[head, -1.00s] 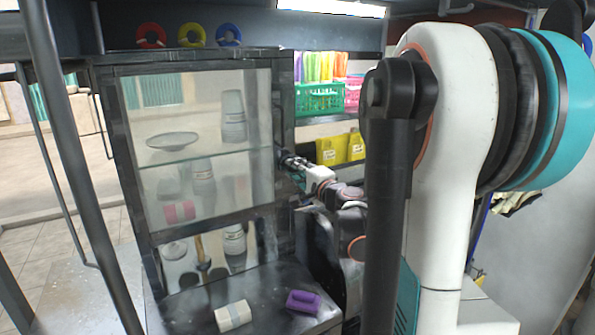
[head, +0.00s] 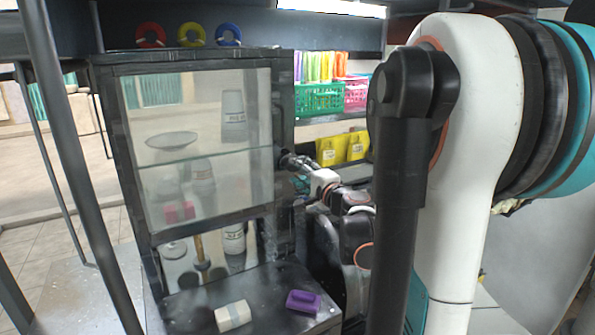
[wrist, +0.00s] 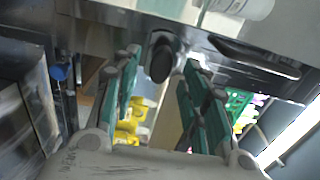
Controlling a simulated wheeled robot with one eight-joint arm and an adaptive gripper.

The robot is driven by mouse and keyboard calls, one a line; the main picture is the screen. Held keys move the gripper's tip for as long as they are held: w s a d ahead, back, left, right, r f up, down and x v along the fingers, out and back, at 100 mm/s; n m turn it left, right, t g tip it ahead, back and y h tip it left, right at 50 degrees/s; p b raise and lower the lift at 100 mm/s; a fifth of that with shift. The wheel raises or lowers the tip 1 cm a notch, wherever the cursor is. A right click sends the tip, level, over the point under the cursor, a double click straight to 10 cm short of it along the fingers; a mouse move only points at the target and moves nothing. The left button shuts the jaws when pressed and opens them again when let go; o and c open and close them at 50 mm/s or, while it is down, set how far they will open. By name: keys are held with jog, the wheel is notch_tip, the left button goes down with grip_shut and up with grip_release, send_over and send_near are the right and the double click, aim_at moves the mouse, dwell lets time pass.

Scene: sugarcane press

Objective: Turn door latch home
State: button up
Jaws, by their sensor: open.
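The cabinet door (head: 197,150) has a glass pane in a dark frame and stands upright. The latch (wrist: 162,58) shows in the wrist view as a dark, rounded knob on the door's edge. My gripper (wrist: 161,64) is open, with one green-and-grey finger on each side of the latch. Gaps show between the fingers and the latch; I cannot tell whether either finger touches it.
Behind the glass are a shelf, a dish (head: 171,140) and several containers. A purple block (head: 303,301) and a cream roll (head: 233,316) lie on the dark ledge below. A green basket (head: 320,100) and yellow packs (head: 342,149) stand behind on the right.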

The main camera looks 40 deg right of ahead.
jog(key=v, duration=1)
jog(key=shift+w, duration=0.15)
